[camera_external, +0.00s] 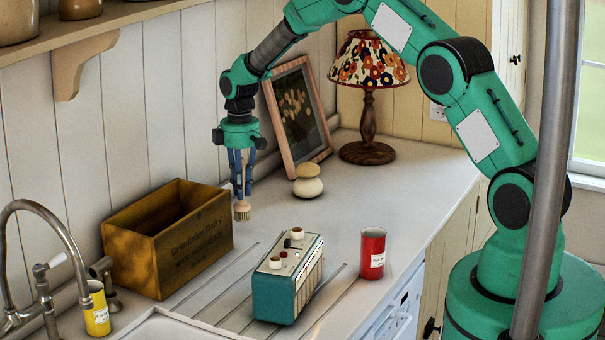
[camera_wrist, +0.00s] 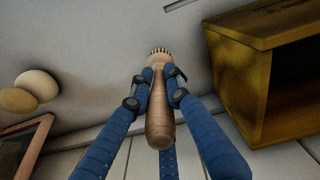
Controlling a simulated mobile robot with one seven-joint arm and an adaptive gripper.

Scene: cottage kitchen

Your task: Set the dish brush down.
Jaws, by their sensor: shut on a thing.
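My gripper (camera_external: 240,182) points down over the counter, with blue fingers shut on the dish brush (camera_external: 242,210). In the wrist view, the fingers (camera_wrist: 158,85) close around the brush's wooden handle (camera_wrist: 160,118), and its bristles (camera_wrist: 159,51) point away from me. In the external view, the brush hangs upright, bristles down, just right of the wooden crate. The bristle end is close to the counter (camera_external: 385,195); I cannot tell whether it touches. The upper handle is hidden by the fingers in the external view.
The wooden crate (camera_external: 190,241) stands left of the brush. A teal radio (camera_external: 287,280) and a red can (camera_external: 372,254) are in front, two stacked stones (camera_external: 307,187) to the right. A picture frame (camera_external: 283,125) and a lamp (camera_external: 368,110) stand behind. Clear counter lies between radio and stones.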

